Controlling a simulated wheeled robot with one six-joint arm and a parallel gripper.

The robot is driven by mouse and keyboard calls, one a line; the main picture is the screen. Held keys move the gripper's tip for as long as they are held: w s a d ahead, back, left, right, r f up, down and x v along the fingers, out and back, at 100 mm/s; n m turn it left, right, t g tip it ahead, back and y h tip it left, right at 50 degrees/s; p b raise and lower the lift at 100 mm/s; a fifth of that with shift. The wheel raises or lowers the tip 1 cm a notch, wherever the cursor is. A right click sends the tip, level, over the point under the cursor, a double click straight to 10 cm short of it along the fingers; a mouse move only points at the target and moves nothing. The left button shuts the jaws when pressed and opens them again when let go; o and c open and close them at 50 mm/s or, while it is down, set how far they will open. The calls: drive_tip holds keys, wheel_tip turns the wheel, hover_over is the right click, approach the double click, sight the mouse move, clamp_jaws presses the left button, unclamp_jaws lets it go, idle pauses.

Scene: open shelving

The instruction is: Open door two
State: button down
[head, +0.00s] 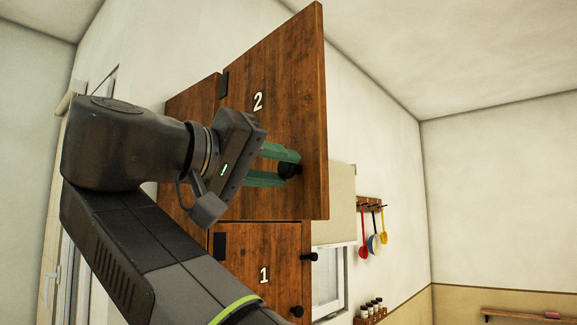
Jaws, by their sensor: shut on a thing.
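Door two (285,60) is a brown wooden cabinet door with a white "2", in the upper middle of the head view. It appears to stand ajar, its right edge swung out from the cabinet. A round black knob (289,170) sits near its lower right. My gripper (284,167) has green fingers, one above and one below the knob, and is shut on it. The fingertips partly cover the knob.
Several utensils hang from a wooden rack (369,202) on the wall at right. Below are a window (327,277) and a small rack of jars (370,314). A wooden shelf (525,316) is at the lower right. The space right of door two looks open.

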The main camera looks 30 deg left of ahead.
drive_tip(key=shift+r, duration=0.1)
drive_tip(key=c, duration=1.1)
unclamp_jaws()
drive_tip(key=b+v, duration=0.4)
drive_tip(key=v, duration=0.9)
drive_tip(key=shift+s+a+b, duration=0.25)
drive_tip(key=shift+s+b, duration=0.1)
drive_tip(key=shift+b, duration=0.05)
drive_tip(key=shift+w, duration=0.15)
